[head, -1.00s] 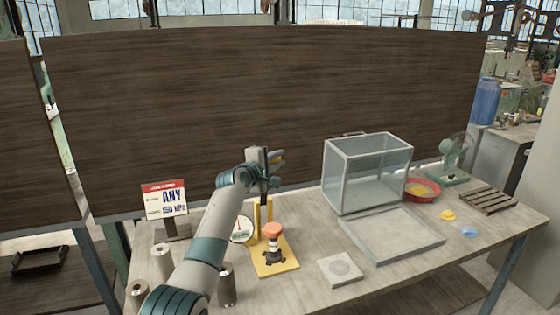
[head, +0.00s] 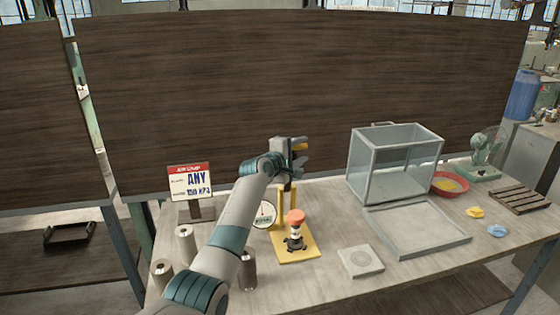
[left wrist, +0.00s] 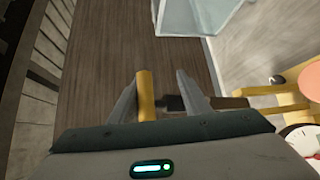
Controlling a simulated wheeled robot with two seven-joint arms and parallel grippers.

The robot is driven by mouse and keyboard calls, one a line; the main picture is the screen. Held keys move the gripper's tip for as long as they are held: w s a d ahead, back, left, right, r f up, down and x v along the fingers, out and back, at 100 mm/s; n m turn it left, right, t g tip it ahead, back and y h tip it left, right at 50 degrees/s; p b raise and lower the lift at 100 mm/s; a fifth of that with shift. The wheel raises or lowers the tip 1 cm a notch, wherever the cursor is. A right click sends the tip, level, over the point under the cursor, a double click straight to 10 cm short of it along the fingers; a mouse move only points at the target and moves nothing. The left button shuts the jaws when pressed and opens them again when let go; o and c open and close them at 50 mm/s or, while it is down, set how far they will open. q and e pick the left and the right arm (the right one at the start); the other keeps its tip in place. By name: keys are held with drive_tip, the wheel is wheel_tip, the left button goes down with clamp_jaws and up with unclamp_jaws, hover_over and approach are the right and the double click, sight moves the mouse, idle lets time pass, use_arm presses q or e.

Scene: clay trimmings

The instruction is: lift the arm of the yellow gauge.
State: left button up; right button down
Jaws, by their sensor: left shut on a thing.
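The yellow gauge (head: 297,256) stands on the table, with a yellow base, upright yellow posts and a round white dial (head: 264,214). A dark object with an orange top (head: 296,217) sits on its base. The gauge's dark arm (head: 287,185) stands raised above the posts. My left gripper (head: 299,158) is at its upper end, shut on the arm's yellow handle (head: 301,147). In the left wrist view the handle (left wrist: 146,95) lies between the two fingers, with the dark bar behind the right finger. The dial shows at that view's lower right. My right gripper is not in view.
A sign (head: 190,182) and several metal cylinders (head: 186,245) stand left of the gauge. A glass case (head: 394,163), a grey tray (head: 418,230), a square plate (head: 361,261) and a red bowl (head: 450,184) are to the right. A dark panel (head: 300,85) rises behind.

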use_arm(q)
drive_tip(key=b+v, duration=0.4)
drive_tip(key=v, duration=1.3)
drive_tip(key=shift+a+r, duration=0.15)
